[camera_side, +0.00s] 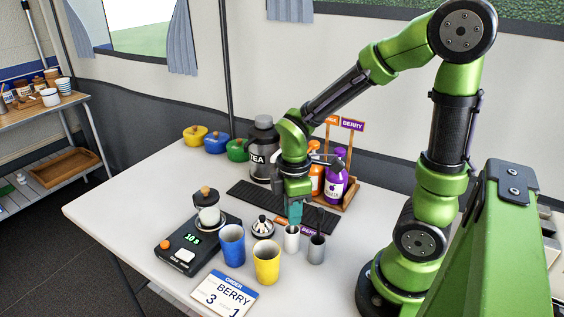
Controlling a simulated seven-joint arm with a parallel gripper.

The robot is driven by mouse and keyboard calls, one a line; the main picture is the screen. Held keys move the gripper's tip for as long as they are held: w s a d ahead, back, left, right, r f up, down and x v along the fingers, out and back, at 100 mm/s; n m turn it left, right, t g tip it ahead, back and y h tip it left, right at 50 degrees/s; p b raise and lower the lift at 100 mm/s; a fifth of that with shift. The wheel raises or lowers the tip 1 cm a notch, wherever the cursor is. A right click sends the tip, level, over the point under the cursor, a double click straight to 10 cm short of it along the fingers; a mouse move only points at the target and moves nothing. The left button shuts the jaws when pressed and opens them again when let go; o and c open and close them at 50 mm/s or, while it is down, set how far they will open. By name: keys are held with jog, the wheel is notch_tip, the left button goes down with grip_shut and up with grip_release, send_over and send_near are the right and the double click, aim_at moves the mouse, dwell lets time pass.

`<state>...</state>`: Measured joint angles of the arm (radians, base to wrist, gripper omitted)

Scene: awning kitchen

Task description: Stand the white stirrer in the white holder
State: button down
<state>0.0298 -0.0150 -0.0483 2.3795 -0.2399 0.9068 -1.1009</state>
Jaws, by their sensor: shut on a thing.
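The white holder (291,240) is a small upright cup near the front middle of the table. My gripper (294,222) points down right above its mouth, with teal fingers shut on the white stirrer. The stirrer itself is too small and too covered by the fingers to make out, so I cannot tell how far it reaches into the holder. A grey holder (316,250) stands just to the right of the white one, with something thin and dark at its top.
Close by on the left are a blue cup (232,246), a yellow cup (267,264) and a small metal pot (262,227). A scale (178,250) bears a glass jar (207,213). An order card (224,294) lies in front.

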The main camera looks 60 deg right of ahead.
jog(key=shift+f, duration=0.2)
jog(key=c, duration=1.5)
grip_release()
jog(key=shift+f, duration=0.1)
jog(key=o, duration=0.4)
notch_tip(320, 180, up, 12)
jog(key=shift+r, duration=0.15)
jog(key=shift+s+a+r+m+t, duration=0.1)
jog(key=shift+a+r+m+t, duration=0.15)
jog(key=shift+m, duration=0.25)
jog(key=a+r+m+t, duration=0.1)
jog(key=m+t, duration=0.1)
jog(key=m, duration=0.2)
jog(key=s+a+r+m+t+y, duration=0.1)
jog(key=a+m+t, duration=0.1)
jog(key=m, duration=0.2)
jog(key=s+a+m+t+y, duration=0.1)
jog(key=m+t, duration=0.1)
jog(key=m, duration=0.2)
jog(key=shift+a+r+t, duration=0.35)
jog(key=shift+a+r, duration=0.05)
